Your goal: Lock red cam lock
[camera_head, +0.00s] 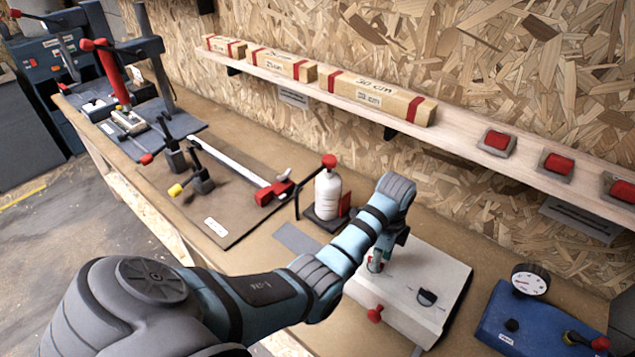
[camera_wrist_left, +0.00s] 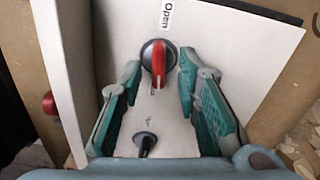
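The red cam lock (camera_wrist_left: 158,60) is a red handle on a dark round base, set in a white panel (camera_wrist_left: 190,30). In the wrist view its handle points down the picture, below a label reading "Open". My left gripper (camera_wrist_left: 160,72) is open, with its teal fingers on either side of the lock and visible gaps to the handle. In the head view my left gripper (camera_head: 378,257) points down at the white box (camera_head: 445,270) and mostly hides the red lock (camera_head: 375,266). My right gripper is not in view.
A black cam lock (camera_head: 427,297) sits on the same panel, and a red knob (camera_head: 375,313) is on the box's front. A white bottle (camera_head: 327,195) stands at the left of the box. A blue unit with a gauge (camera_head: 530,280) is at the right.

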